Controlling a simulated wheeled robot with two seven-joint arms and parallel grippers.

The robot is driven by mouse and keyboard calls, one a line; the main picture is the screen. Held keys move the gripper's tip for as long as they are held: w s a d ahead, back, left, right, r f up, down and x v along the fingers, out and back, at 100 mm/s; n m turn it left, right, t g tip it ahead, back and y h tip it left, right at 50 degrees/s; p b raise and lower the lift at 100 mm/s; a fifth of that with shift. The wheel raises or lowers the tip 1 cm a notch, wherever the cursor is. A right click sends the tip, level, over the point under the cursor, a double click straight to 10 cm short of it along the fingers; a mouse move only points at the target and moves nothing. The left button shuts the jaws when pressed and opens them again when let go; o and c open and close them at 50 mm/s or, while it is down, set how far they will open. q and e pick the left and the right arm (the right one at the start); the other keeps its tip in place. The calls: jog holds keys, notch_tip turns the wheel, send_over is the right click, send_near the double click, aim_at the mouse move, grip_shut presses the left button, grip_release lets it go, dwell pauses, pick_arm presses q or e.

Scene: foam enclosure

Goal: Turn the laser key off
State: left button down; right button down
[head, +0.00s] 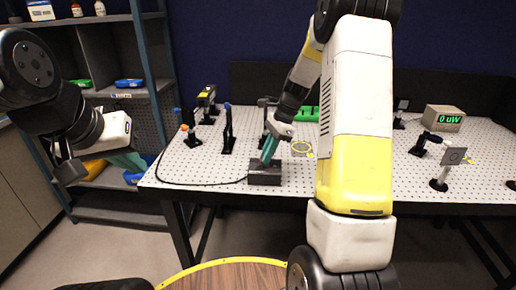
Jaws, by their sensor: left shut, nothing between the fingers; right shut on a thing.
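The dark laser key box (264,176) sits at the front edge of the perforated optical table, with a black cable running from it. My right gripper (267,158) reaches down with its teal fingers at the top of this box. It is shut on the laser key, which is too small and covered by the fingers to see, so its angle cannot be told. My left gripper (136,164) is shut and empty, off to the left of the table in front of the shelf.
The white perforated table (215,165) carries several posts and optics mounts at the left and back. A meter (443,118) at the right reads 0 uW. A shelf (115,92) with bins stands at the left. My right arm blocks the table's middle.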

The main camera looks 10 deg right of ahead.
jog(key=n+g, duration=0.1)
jog(key=n, duration=0.2)
jog(key=n+g+h, duration=0.1)
jog(key=n, duration=0.2)
jog(key=shift+w+a, duration=0.1)
jog(key=shift+w, duration=0.1)
jog(key=n+h, duration=0.1)
jog(key=n, duration=0.2)
jog(key=n+g+h, duration=0.1)
jog(key=n, duration=0.3)
jog(key=shift+w+a+g, duration=0.1)
jog(key=shift+g, duration=0.2)
jog(key=c, duration=1.5)
grip_release()
jog(key=shift+c, duration=0.2)
jog(key=a+v, duration=0.1)
jog(key=v, duration=0.6)
jog(key=shift+d+r, duration=0.35)
jog(key=shift+r, duration=0.05)
jog(key=shift+w, duration=0.1)
